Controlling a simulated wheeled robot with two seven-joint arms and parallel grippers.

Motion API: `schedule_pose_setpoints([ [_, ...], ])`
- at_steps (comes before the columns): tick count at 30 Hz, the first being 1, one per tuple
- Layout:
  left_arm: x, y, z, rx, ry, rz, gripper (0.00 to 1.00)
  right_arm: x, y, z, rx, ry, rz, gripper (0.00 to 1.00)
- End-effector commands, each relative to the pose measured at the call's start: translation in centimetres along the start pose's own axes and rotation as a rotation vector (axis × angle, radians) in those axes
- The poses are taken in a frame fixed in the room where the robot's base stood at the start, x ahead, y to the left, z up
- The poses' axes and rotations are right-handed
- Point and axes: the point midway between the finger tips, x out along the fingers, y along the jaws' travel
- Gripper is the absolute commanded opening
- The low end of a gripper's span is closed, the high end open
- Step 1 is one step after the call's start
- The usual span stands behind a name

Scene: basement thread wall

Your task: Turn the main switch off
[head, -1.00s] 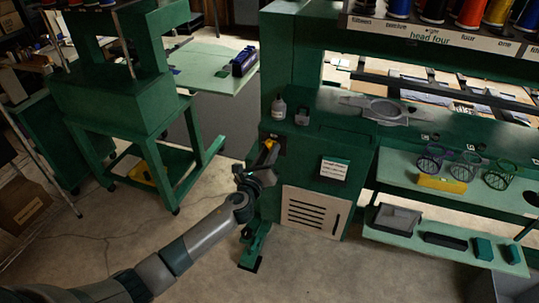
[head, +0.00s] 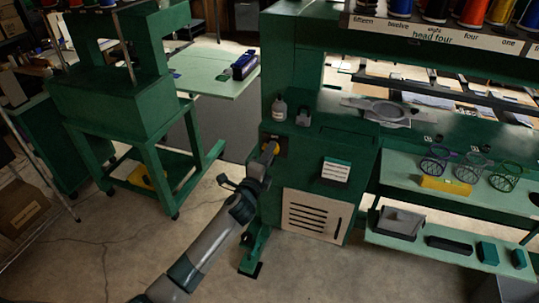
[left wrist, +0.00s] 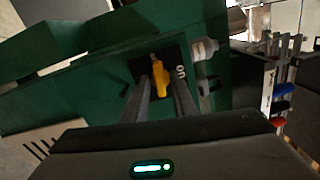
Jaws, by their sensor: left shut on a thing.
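The main switch is a yellow-orange handle (left wrist: 161,80) on a dark plate, on the green end face of the machine cabinet. A white "ON" marking (left wrist: 181,73) is beside it in the left wrist view. In the head view the handle (head: 271,147) shows as a small yellow patch at the tip of my left gripper (head: 267,157). In the left wrist view the two dark fingers of my left gripper (left wrist: 161,96) lie on either side of the handle, shut on it. The finger contact itself is partly hidden. My right gripper is not in view.
A bottle (head: 280,110) stands on the cabinet top above the switch. A white label (head: 335,172) and a vented panel (head: 311,214) are on the cabinet front. A green stand (head: 117,110) is at left. Open floor lies between it and the cabinet.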

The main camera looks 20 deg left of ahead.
Motion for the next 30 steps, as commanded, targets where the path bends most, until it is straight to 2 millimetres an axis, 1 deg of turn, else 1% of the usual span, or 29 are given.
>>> schedule_pose_setpoints([
  [3,-0.01,0.09,0.03,-0.069,-0.001,0.001,0.03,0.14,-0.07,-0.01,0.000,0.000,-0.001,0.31],
  [9,0.00,0.08,0.06,-0.139,-0.001,0.000,0.03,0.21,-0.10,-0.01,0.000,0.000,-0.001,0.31],
  [24,0.00,0.08,0.05,-0.161,-0.001,0.001,0.03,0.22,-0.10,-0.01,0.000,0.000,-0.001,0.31],
  [25,0.00,0.08,0.05,-0.161,-0.001,0.001,0.30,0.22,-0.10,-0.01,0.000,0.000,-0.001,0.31],
  [30,0.00,0.08,0.04,-0.160,-0.001,0.001,0.30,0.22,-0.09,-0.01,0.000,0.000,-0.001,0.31],
])
